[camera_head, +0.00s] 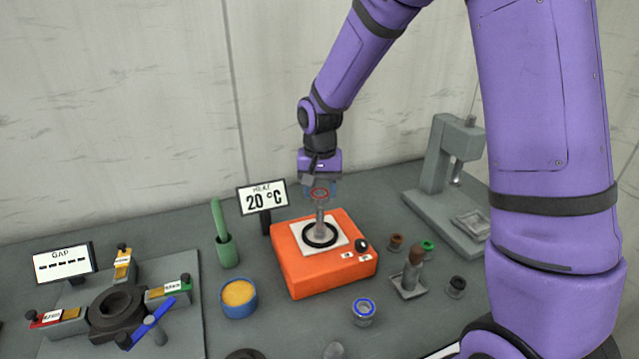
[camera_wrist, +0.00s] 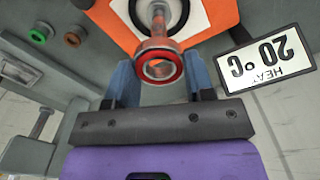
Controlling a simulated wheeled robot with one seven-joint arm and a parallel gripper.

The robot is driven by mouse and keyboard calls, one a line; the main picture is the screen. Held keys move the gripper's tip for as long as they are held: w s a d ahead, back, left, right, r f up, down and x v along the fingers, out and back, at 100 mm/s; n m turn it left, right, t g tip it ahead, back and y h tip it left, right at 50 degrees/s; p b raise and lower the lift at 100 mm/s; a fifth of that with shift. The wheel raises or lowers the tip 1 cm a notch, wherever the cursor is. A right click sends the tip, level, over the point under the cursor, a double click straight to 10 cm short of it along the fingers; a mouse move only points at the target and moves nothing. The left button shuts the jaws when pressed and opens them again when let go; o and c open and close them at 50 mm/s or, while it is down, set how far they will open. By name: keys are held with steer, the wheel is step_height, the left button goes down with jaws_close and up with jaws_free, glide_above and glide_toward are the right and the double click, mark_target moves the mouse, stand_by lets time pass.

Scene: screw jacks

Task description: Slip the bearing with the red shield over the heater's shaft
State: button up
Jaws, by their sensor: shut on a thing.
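The bearing with the red shield (camera_head: 319,192) is between my gripper's blue fingers, at the top end of the heater's shaft (camera_head: 320,222). My gripper (camera_head: 322,188) is shut on it from above and behind. In the wrist view the bearing (camera_wrist: 160,54) shows its red ring facing the camera, with the shaft (camera_wrist: 157,18) beyond it. I cannot tell whether the bearing is around the shaft's tip or just above it. The heater (camera_head: 312,277) is an orange box with a white top plate and a black ring around the shaft's foot.
A sign (camera_head: 263,198) reading 20 °C stands close behind the heater's left. A blue-shielded bearing (camera_head: 364,310), small rings, a grey press (camera_head: 445,185), a yellow-filled pot (camera_head: 239,297), a green holder (camera_head: 226,249) and a jawed fixture (camera_head: 118,308) stand around it.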

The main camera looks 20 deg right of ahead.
mark_target(320, 217)
steer(key=shift+f, duration=4.2)
steer(key=shift+f, duration=0.1)
steer(key=o, duration=1)
step_height(320, 217, up, 11)
steer(key=shift+f, duration=0.1)
